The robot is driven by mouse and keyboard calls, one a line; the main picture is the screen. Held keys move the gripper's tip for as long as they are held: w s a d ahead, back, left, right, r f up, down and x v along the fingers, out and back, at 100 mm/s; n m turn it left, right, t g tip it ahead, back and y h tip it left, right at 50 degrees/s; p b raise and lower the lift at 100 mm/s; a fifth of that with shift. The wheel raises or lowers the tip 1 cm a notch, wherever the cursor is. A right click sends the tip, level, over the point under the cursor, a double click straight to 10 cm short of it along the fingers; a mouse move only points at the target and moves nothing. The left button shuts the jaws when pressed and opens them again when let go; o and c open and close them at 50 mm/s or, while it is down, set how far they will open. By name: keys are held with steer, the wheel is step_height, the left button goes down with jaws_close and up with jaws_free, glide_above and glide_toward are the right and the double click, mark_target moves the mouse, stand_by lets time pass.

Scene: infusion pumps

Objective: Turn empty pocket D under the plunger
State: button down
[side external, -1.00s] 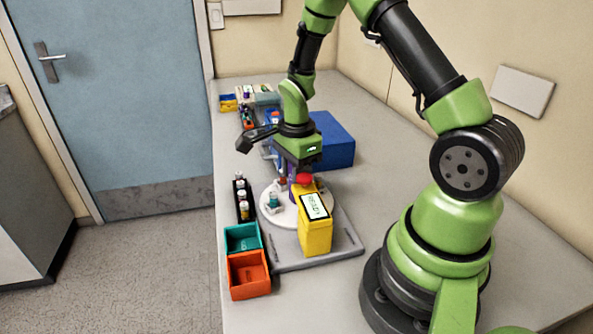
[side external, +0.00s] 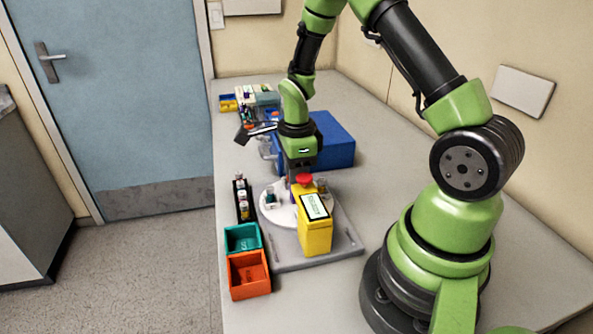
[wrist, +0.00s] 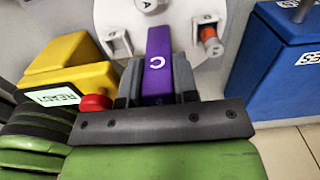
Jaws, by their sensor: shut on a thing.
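A white turntable (side external: 283,213) sits on a grey base beside a yellow station (side external: 316,236) with a screen and a red plunger-like knob (side external: 304,180). In the wrist view, my gripper (wrist: 159,84) is shut on a purple upright tab (wrist: 158,65) lettered C on the turntable (wrist: 184,12). The red knob (wrist: 96,103) and yellow station (wrist: 68,75) are at the left there. A round piece lettered A is at the top. A vial with an orange-red part (wrist: 210,40) stands right of the tab; an empty-looking white pocket (wrist: 118,42) is at the left. No letter D is readable.
A teal bin (side external: 242,239) and an orange bin (side external: 248,274) stand at the front left. A black rack (side external: 242,201) of vials is behind them. A blue box (side external: 331,140) stands behind the turntable. The counter on the right is clear.

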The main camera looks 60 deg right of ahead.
stand_by(0.3)
steer(key=c, duration=1.2)
jaws_free()
steer(key=shift+o, duration=0.2)
steer(key=shift+r, duration=0.1)
step_height(320, 180, up, 10)
steer(key=shift+f, duration=0.2)
steer(key=shift+r, duration=0.15)
